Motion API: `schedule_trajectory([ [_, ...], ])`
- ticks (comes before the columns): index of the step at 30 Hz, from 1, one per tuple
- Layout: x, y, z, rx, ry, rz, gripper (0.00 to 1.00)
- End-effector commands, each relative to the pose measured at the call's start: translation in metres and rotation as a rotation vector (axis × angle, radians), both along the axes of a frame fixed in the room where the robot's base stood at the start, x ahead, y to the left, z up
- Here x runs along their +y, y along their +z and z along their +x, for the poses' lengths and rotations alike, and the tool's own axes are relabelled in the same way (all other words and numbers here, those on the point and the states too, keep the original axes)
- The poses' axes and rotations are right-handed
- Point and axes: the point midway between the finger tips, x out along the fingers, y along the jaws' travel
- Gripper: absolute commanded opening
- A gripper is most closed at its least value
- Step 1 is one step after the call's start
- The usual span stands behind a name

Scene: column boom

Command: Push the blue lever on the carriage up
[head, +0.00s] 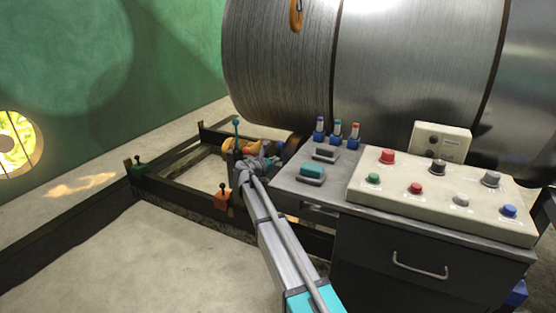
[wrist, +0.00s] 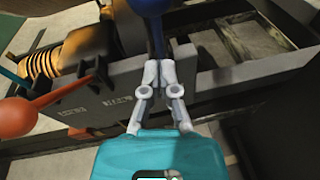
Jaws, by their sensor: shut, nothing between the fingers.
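The blue lever (wrist: 151,6) shows at the top edge of the wrist view, with a round blue knob partly cut off by the frame. Its dark blue stem runs down to my gripper's fingertips. The grey carriage (wrist: 112,90) with dark lettering lies behind the fingers. My gripper (wrist: 166,72) is shut and empty, with its tips at or very near the lower stem; I cannot tell whether they touch. In the head view my gripper (head: 250,166) is at the carriage, where my own arm hides much of it and I cannot make out the blue lever clearly.
A red-orange knobbed lever (wrist: 18,117) is left of my gripper in the wrist view. A yellow coil (wrist: 38,66) sits behind the carriage. Dark rails (head: 180,197) run along the floor. A control desk (head: 430,270) stands right of my arm, below a large metal drum (head: 285,70).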

Motion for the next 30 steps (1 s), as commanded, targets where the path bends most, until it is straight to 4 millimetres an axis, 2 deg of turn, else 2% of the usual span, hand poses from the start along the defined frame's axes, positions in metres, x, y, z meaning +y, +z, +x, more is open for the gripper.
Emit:
schedule_trajectory([
  [2, 0.005, -0.008, -0.006, 0.000, 0.000, 0.000, 0.00],
  [18, 0.050, 0.020, -0.069, -0.001, 0.000, 0.001, 0.00],
  [24, 0.058, 0.024, -0.081, 0.000, -0.001, 0.001, 0.00],
  [30, 0.060, 0.025, -0.084, 0.000, -0.003, 0.001, 0.00],
])
